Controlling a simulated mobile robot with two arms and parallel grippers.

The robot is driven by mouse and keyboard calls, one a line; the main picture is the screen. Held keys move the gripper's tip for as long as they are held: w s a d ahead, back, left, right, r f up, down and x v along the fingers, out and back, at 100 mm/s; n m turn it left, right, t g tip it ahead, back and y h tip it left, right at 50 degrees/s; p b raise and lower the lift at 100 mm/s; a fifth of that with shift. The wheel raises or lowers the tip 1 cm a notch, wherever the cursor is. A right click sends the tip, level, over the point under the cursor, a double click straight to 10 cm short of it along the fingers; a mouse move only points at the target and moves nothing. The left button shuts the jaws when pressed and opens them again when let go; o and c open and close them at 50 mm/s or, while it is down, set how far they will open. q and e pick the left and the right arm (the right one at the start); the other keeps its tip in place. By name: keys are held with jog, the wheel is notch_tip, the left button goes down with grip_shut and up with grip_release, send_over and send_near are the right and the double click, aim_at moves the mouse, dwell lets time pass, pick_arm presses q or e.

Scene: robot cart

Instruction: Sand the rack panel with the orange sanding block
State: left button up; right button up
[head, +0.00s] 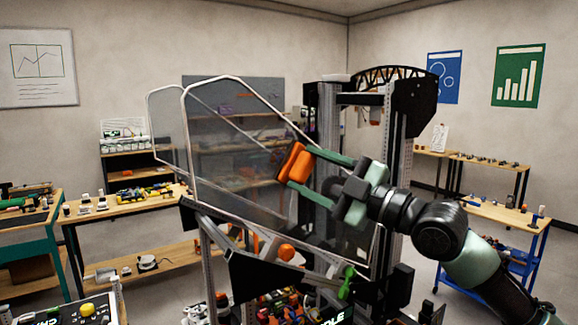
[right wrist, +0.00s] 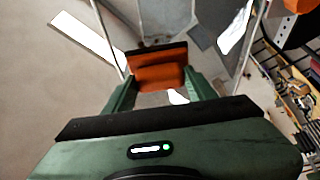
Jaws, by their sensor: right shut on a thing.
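The rack panel (head: 228,180) is a clear, tilted sheet with a pale rim, standing on the cart in the middle of the head view. My right gripper (head: 301,170) is shut on the orange sanding block (head: 295,163), with one green finger on each end of it. The block is at the panel's upper right part, its dark face turned toward the sheet; I cannot tell whether it touches. In the right wrist view the block (right wrist: 158,75) sits between the fingertips, its dark edge on the far side. My left gripper is not in view.
A dark metal frame (head: 325,130) rises behind and right of the panel. A small green-handled part (head: 346,284) sits low at the panel's right. Benches with small items stand left (head: 120,207) and right (head: 495,214). Floor is clear between the cart and the right bench.

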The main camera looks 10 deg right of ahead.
jog(key=shift+w+d+f+b, duration=0.2)
jog(key=shift+d+f+b, duration=0.25)
jog(key=shift+d+b, duration=0.15)
jog(key=shift+w+d+f+b, duration=0.2)
jog(key=shift+d+f+b, duration=0.2)
jog(key=shift+d+b, duration=0.2)
jog(key=a+r+p, duration=0.1)
jog(key=p, duration=0.1)
jog(key=s+a+r+p, duration=0.1)
jog(key=a, duration=0.1)
jog(key=shift+r+p, duration=0.2)
jog(key=shift+p, duration=0.2)
jog(key=shift+s+a, duration=0.15)
jog(key=shift+a, duration=0.2)
